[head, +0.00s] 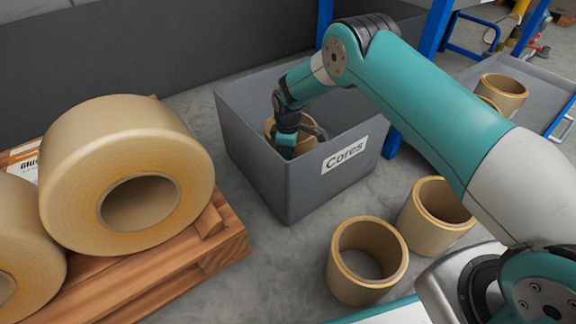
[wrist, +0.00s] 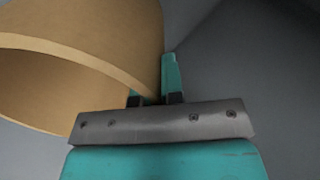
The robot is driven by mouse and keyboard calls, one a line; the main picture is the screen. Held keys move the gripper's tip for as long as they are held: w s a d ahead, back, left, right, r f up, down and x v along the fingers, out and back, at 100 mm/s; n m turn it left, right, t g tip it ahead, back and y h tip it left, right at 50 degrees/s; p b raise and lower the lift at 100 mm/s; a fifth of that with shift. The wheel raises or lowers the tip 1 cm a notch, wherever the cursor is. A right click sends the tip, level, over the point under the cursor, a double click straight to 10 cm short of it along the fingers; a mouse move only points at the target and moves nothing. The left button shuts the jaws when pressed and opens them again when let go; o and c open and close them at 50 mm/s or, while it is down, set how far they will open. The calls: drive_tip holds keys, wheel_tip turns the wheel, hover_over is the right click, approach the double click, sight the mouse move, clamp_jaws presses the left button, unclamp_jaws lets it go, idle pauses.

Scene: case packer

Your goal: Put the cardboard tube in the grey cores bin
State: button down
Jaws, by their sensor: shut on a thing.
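The grey cores bin (head: 250,165), labelled "Cores", stands on the floor at the centre of the head view. My gripper (head: 300,138) reaches down inside the bin. It is shut on the wall of a tan cardboard tube (head: 270,128), which is inside the bin, partly hidden by my gripper and the bin's front wall. In the wrist view the tube (wrist: 100,30) fills the upper left, its wall between the fingers of my gripper (wrist: 153,88). I cannot tell whether the tube touches the bin floor.
Two more tubes (head: 367,262) (head: 437,215) stand on the floor right of the bin. A pallet (head: 215,245) with large tape rolls (head: 125,170) is at the left. A grey cart (head: 535,90) with tubes (head: 502,93) and blue posts (head: 433,30) are at the right.

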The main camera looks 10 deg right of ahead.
drive_tip(key=shift+f+b, duration=1.1)
drive_tip(key=shift+f, duration=0.95)
drive_tip(key=shift+f, duration=0.15)
drive_tip(key=c, duration=1.2)
unclamp_jaws()
drive_tip(key=shift+c, duration=0.2)
